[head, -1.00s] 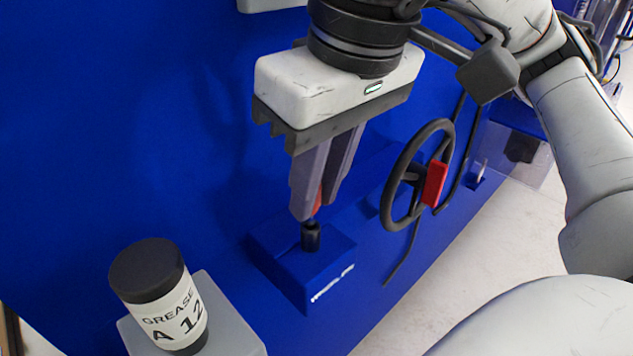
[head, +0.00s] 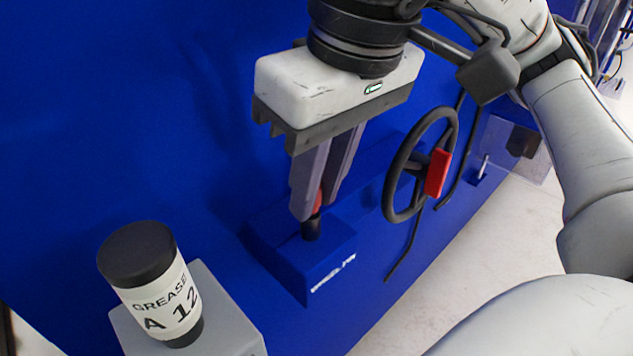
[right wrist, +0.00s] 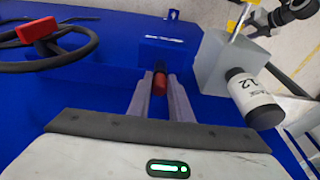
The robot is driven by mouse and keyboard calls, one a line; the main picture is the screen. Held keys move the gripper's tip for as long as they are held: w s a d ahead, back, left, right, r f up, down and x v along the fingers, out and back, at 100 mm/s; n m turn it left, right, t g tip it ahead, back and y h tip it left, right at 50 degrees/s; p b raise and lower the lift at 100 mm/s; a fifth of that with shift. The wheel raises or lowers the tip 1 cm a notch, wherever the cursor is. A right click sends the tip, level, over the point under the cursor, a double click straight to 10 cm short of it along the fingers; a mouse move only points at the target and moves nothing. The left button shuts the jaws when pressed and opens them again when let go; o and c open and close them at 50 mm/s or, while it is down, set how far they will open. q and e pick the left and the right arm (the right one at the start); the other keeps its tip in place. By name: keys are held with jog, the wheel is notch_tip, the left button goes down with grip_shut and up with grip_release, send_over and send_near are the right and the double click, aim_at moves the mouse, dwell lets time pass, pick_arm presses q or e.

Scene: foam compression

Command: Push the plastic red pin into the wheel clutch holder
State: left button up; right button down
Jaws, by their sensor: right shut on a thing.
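The red pin (head: 317,201) is between the fingers of my right gripper (head: 311,212), just above a black cylindrical piece (head: 311,230) on top of a blue block (head: 290,262). My right gripper is shut on the pin and points down. In the right wrist view the pin's red end (right wrist: 159,84) shows between the two fingers, with the blue block (right wrist: 160,53) beyond. The pin's lower end is hidden by the fingers, so I cannot tell how deep it sits in the black piece. My left gripper is not in view.
A grease jar (head: 153,285) with a black lid stands on a grey stand (head: 222,318) at the lower left. A black handwheel (head: 402,165) with a red handle (head: 437,173) is right of the block. Blue surface at the upper left is clear.

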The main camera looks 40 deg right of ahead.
jog(key=shift+f, duration=0.25)
jog(key=c, duration=1.5)
grip_release()
jog(key=shift+c, duration=0.2)
jog(key=shift+r, duration=0.1)
jog(key=shift+w+p+v, duration=0.25)
jog(key=shift+p+v, duration=0.35)
jog(key=shift+v, duration=0.35)
jog(key=shift+w+p+v, duration=0.2)
jog(key=shift+p+v, duration=0.4)
jog(key=shift+v, duration=0.25)
jog(key=shift+w+p+v, duration=0.15)
jog(key=shift+p+v, duration=0.4)
jog(key=shift+v, duration=0.05)
jog(key=shift+w+p+v, duration=0.15)
jog(key=shift+p+v, duration=0.4)
jog(key=shift+r, duration=0.1)
